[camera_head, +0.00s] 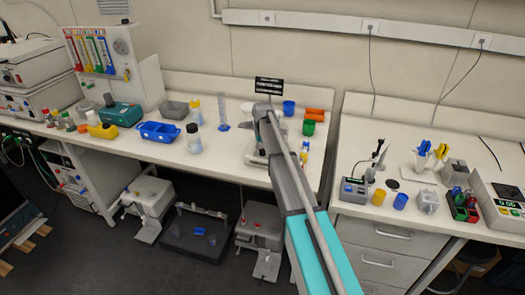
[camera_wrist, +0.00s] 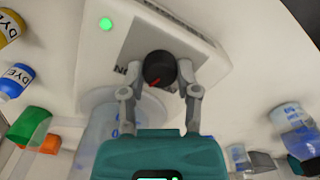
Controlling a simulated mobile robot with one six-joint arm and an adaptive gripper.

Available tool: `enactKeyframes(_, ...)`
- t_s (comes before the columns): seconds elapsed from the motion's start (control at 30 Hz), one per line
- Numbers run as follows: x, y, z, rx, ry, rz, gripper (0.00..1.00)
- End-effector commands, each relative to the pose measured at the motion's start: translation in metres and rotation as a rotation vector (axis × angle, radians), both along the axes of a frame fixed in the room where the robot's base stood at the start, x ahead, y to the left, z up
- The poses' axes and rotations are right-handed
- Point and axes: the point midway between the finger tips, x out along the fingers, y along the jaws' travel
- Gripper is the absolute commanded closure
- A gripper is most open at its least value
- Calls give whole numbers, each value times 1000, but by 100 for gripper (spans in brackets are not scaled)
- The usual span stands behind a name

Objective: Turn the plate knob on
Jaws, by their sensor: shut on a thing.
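The plate knob (camera_wrist: 160,68) is a black round knob with a red pointer mark, on the front of a white plate device (camera_wrist: 120,42) in the wrist view. The red mark points down and to the left. A green light (camera_wrist: 105,23) glows on the device to the left of the knob. My gripper (camera_wrist: 160,85) has its two grey fingers on either side of the knob and is shut on it. In the head view my arm hides the knob, and the device (camera_head: 258,152) shows only in part behind the arm.
Dye bottles (camera_wrist: 15,80) stand at left in the wrist view, near a green and an orange container (camera_wrist: 30,127). A clear vessel (camera_wrist: 95,140) is close below the device. On the bench (camera_head: 230,150), a measuring cylinder (camera_head: 222,112) stands left of my arm and a green cup (camera_head: 308,127) right of it.

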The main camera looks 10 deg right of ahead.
Motion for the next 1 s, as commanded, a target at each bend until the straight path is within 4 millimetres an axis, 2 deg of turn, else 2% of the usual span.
enactKeyframes(0.5,1,0,0,1,-2,-443,100)
enactKeyframes(0.7,1,0,0,1,-2,-538,100)
enactKeyframes(1.0,1,0,0,1,-2,-582,100)
